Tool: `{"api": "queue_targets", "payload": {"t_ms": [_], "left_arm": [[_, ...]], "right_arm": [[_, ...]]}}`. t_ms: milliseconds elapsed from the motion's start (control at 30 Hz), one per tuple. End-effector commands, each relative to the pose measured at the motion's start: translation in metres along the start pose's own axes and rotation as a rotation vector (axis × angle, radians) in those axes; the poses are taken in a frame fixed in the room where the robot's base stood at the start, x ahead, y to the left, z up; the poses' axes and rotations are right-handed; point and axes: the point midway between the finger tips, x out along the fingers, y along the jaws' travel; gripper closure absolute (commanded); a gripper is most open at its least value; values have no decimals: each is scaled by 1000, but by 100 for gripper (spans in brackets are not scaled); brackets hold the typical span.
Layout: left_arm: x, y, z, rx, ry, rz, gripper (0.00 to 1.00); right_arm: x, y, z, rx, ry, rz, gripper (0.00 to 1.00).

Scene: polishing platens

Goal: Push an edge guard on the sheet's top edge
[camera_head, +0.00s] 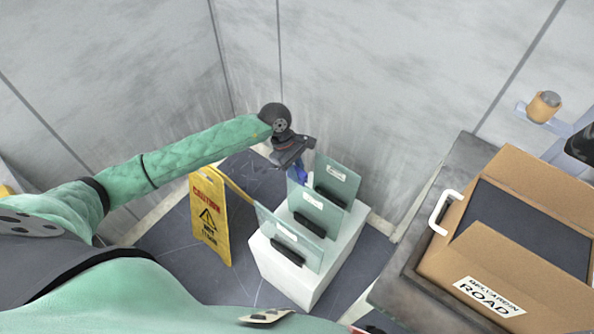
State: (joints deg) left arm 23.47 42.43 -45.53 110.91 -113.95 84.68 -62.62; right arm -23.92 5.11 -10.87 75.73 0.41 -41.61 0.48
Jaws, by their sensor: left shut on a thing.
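Three upright greenish glass sheets stand on a white block (270,262) in the middle of the view: a front one (282,228), a middle one (320,217) and a back one (345,172). Each has a white label and a black clamp low on its face. My left gripper (298,165) is shut on a small blue piece (301,175), likely the edge guard, mostly hidden by the gripper. The piece is close to the upper left of the middle sheet; I cannot tell whether they touch.
A yellow caution sign (210,214) stands left of the block. At right, a cardboard box (488,283) sits on a grey bench (405,280) beside a white handle (440,214). Grey walls close in behind the sheets.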

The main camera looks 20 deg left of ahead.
Motion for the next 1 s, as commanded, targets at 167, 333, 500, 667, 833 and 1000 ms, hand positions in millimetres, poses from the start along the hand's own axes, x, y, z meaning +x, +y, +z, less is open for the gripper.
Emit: {"api": "queue_targets", "payload": {"t_ms": [167,333,500,667,833,1000], "left_arm": [[2,0,-1,0,0,0,100],[3,0,-2,0,0,0,100],[5,0,-2,0,1,0,100],[5,0,-2,0,0,0,100],[5,0,-2,0,0,0,100],[5,0,-2,0,0,0,100]], "right_arm": [[4,0,1,0,0,0,64],[6,0,1,0,0,0,64],[9,0,2,0,0,0,64],[10,0,2,0,0,0,64],[10,0,2,0,0,0,64],[10,0,2,0,0,0,64]]}}
